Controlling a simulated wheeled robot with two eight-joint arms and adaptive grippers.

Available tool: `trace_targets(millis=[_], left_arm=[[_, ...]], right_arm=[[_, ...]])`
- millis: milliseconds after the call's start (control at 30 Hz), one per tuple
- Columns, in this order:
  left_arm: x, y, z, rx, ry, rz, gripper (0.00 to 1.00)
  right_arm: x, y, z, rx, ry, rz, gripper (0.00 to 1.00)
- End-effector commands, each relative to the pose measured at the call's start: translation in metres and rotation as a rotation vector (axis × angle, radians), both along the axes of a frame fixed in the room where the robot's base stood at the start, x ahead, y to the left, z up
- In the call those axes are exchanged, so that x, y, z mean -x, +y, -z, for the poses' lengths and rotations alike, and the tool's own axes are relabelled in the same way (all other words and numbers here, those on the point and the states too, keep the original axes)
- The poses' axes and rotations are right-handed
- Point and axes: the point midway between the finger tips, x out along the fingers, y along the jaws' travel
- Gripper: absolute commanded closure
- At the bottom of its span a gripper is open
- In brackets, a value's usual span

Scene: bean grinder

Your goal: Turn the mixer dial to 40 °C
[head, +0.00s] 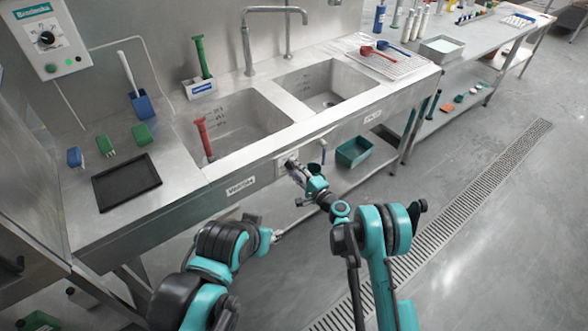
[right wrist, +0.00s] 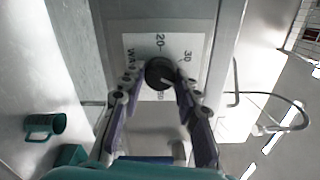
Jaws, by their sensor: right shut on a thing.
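The mixer dial is a round black knob (right wrist: 160,73) on a white scale plate (right wrist: 137,44) in the right wrist view. In the head view the plate (head: 284,161) is on the sink's front panel. The marks 20 and 30 are readable; another figure below the knob is partly hidden. A pale pointer line on the knob points down and slightly right in the wrist view. My right gripper (right wrist: 160,80) is shut on the knob, a fingertip on each side. It reaches the panel in the head view (head: 296,170). My left gripper (head: 277,236) is low in front of the sink, its fingers unclear.
A small handle (head: 323,146) sticks out of the panel just right of the dial. A green bin (head: 354,152) is on the lower shelf. The steel sink (head: 262,143) is above the dial. The floor (head: 500,240) at the right is clear.

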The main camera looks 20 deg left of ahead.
Motion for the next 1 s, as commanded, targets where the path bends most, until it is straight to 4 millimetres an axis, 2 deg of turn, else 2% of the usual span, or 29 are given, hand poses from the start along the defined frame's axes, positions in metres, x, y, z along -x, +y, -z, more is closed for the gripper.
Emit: trace_targets(millis=[700, 733, 800, 1000], left_arm=[[0.0, 0.0, 0.0001, 0.0, 0.0, 0.0, 0.6], [0.0, 0.0, 0.0001, 0.0, 0.0, 0.0, 0.6], [-0.0001, 0.0, 0.0001, 0.0, 0.0, 0.0, 0.6], [-0.0001, 0.0, 0.0001, 0.0, 0.0, 0.0, 0.6]], right_arm=[[-0.0005, -0.0007, 0.0005, -0.049, 0.063, 0.002, 0.97], [-0.0004, -0.0007, 0.0006, -0.049, 0.063, 0.002, 0.66], [-0.0005, -0.0007, 0.0005, -0.049, 0.063, 0.002, 0.47], [-0.0002, -0.0004, 0.0004, -0.049, 0.063, 0.001, 0.47]])
